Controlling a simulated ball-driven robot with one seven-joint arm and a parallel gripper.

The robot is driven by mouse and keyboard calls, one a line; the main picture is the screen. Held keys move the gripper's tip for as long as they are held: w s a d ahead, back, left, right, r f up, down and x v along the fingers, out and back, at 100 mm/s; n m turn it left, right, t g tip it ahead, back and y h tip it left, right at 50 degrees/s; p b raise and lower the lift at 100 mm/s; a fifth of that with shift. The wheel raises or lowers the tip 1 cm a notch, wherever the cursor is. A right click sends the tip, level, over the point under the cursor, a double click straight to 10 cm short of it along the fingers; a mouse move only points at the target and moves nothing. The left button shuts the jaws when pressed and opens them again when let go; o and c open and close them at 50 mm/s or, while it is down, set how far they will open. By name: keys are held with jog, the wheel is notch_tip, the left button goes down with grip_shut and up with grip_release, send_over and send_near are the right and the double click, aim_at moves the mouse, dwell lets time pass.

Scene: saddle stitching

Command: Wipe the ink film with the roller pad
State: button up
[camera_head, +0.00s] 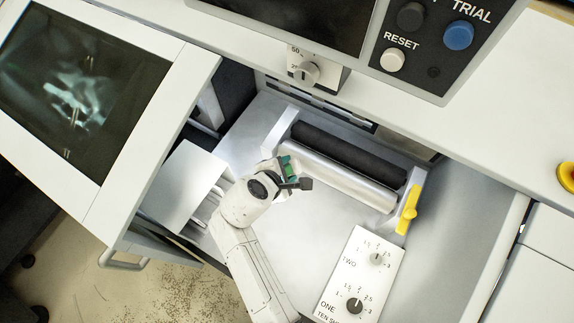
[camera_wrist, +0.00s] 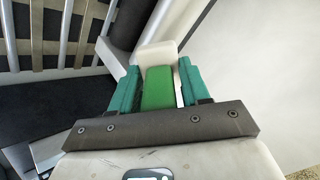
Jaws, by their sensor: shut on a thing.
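My gripper (camera_head: 288,166) is at the left end of the roller pair in the head view, its arm reaching up from below. In the wrist view its teal fingers (camera_wrist: 157,90) are shut on the roller pad, with a green grip (camera_wrist: 158,88) and a pale front part (camera_wrist: 154,54). The black roller (camera_head: 347,155) lies behind the silver roller (camera_head: 335,178). The dark roller's end also shows in the wrist view (camera_wrist: 126,22), just beyond the pad. I cannot tell whether pad and roller touch. No ink film can be made out clearly.
A yellow lever (camera_head: 409,208) stands at the rollers' right end. A white knob panel (camera_head: 362,275) is at the lower right, and a pale plate (camera_head: 184,183) at the left. The machine's front ledge (camera_head: 450,125) overhangs behind. The metal tray floor (camera_head: 310,225) has bare room.

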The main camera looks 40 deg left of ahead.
jog(key=shift+v, duration=1.5)
